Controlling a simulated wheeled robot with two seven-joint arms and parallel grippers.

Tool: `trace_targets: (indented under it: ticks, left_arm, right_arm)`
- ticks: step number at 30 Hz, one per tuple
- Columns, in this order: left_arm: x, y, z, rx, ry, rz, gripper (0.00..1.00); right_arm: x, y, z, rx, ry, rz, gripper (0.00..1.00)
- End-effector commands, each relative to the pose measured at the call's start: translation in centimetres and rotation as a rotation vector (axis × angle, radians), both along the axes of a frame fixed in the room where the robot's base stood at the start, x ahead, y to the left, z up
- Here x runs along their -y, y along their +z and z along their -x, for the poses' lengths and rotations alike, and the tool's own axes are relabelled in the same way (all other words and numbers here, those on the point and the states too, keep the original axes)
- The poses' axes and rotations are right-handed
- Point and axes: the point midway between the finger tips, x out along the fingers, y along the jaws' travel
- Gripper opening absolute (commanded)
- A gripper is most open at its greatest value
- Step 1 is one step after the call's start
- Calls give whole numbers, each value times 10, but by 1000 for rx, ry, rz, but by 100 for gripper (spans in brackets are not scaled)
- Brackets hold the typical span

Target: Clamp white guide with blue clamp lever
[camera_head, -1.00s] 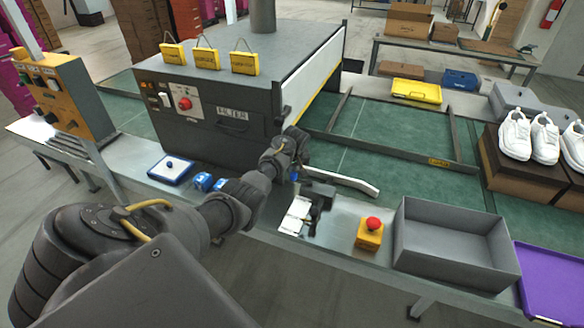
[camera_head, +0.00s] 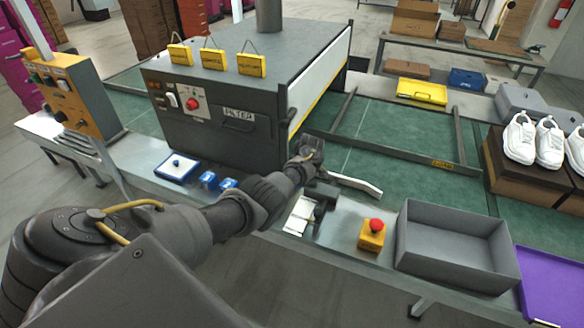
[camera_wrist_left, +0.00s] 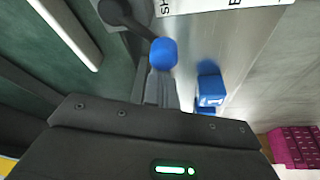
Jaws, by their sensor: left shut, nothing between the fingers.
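The white guide (camera_head: 356,186) is a pale bar on the green belt's near edge; it also shows in the left wrist view (camera_wrist_left: 68,32). The dark clamp (camera_head: 323,192) stands beside its near end, next to a white label. The blue knob of the clamp lever (camera_wrist_left: 163,52) shows in the left wrist view on a dark arm; my arm hides it in the head view. My left gripper (camera_wrist_left: 160,80) is shut and empty, its fingertips right at the knob. I cannot tell whether they touch it. My right gripper is not in view.
A red stop button on a yellow box (camera_head: 372,236) and an open grey bin (camera_head: 455,250) stand right of the clamp. Small blue blocks (camera_head: 208,180) and a blue-edged tray (camera_head: 177,167) lie left. The grey filter machine (camera_head: 225,110) stands behind my arm.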

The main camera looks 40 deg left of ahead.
Motion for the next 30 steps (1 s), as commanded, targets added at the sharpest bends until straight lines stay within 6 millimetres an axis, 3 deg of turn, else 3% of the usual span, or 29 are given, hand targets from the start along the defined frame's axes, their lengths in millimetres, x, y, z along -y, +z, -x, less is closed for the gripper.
trace_targets:
  ticks: [16,30]
  left_arm:
    - [27,0,15,0,436,2,0]
    - [36,0,17,0,444,1,0]
  right_arm:
    - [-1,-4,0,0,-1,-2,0]
    - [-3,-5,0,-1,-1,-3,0]
